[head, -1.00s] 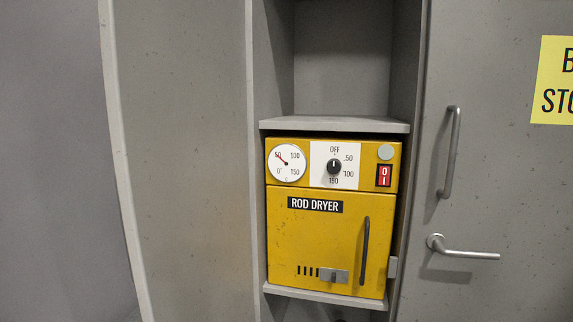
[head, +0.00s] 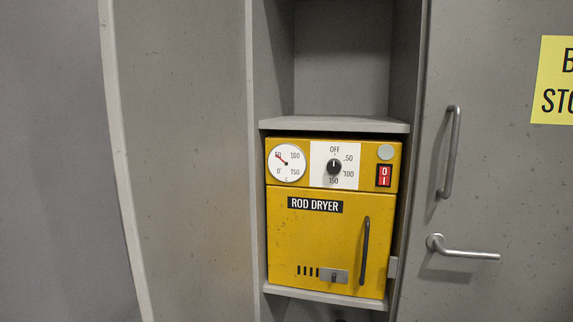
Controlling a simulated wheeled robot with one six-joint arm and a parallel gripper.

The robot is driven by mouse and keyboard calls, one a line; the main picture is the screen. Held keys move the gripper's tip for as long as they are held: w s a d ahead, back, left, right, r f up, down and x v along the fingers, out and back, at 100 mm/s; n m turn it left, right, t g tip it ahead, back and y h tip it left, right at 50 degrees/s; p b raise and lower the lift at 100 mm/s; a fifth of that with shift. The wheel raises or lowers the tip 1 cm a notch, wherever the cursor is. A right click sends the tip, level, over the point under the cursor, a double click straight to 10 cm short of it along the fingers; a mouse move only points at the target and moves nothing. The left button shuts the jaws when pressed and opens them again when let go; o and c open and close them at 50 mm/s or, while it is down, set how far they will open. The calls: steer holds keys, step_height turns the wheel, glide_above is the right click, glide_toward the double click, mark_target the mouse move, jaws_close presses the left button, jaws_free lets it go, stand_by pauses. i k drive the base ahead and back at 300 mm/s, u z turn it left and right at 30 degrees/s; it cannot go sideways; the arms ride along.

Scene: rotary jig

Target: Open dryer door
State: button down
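The yellow rod dryer (head: 285,188) sits on a grey shelf in a recess. Its yellow door (head: 310,240) is shut and carries a black ROD DRYER label. A dark vertical door handle (head: 365,251) is on the door's right side. A small grey latch plate (head: 334,276) with a dark knob and several black vent slots are at the door's bottom. A grey tab (head: 392,267) sits at the dryer's lower right edge. Above the door are a round gauge (head: 287,162), a dial (head: 334,167) and a red switch (head: 384,176). My gripper is not in view.
A grey shelf (head: 335,125) lies just above the dryer, with an empty compartment over it. At right is a grey door with a vertical bar handle (head: 450,150), a lever handle (head: 465,249) and a yellow sign (head: 553,80). A grey panel (head: 190,160) stands at left.

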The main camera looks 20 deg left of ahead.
mark_target(309, 230)
steer(key=k, duration=1.3)
steer(key=u, duration=0.85)
steer(key=i, duration=1.55)
steer(key=z, duration=0.65)
